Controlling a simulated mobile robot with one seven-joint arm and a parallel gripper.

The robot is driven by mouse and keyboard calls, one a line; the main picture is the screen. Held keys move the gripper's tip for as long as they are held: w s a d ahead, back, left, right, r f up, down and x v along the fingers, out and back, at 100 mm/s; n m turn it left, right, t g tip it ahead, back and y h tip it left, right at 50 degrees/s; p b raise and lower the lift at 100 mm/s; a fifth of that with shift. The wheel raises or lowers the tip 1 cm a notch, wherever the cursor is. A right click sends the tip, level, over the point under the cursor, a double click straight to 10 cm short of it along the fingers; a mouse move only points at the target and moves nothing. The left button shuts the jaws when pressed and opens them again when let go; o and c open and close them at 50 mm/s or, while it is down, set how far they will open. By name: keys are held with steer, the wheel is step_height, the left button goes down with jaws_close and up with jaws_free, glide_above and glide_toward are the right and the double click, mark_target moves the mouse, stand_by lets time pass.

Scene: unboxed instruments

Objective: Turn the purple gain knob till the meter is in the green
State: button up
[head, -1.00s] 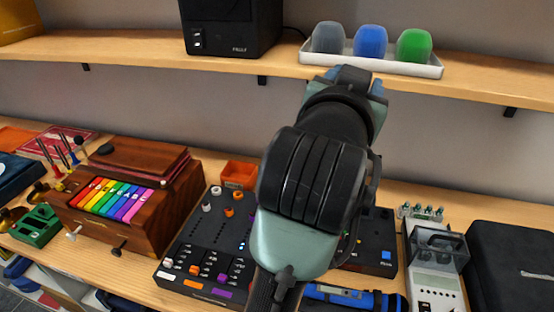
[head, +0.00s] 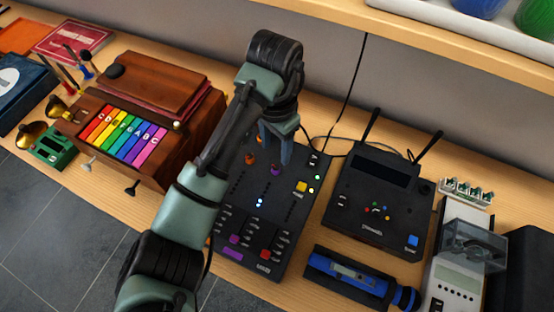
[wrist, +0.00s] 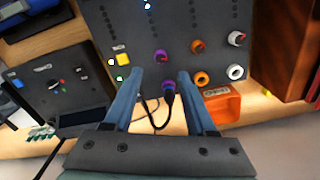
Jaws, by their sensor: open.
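The black mixer panel (head: 238,263) lies on the bench under my arm. A purple knob (head: 275,169) shows just below my gripper (head: 277,157) in the head view. In the wrist view my gripper (wrist: 160,77) is open, its blue fingers apart and pointing at the panel. One purple knob (wrist: 162,55) lies just beyond the fingertips. A second purple knob (wrist: 168,90) shows between the fingers. I cannot tell which is the gain knob, or whether a finger touches either. Small lit lights (head: 311,190) sit near a yellow button (head: 301,187); I cannot make out a meter reading.
Orange knobs (wrist: 198,46) and white knobs (wrist: 237,38) stand beside the purple ones. An orange tray (wrist: 222,105) sits behind the panel. A wooden box with rainbow keys (head: 125,130) is left; a black antenna unit (head: 378,195) and a blue tube (head: 345,272) are right.

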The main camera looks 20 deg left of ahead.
mark_target(276, 167)
step_height(276, 167, down, 8)
steer(key=shift+r+p, duration=0.1)
steer(key=shift+p, duration=0.35)
steer(key=shift+c, duration=0.4)
jaws_close()
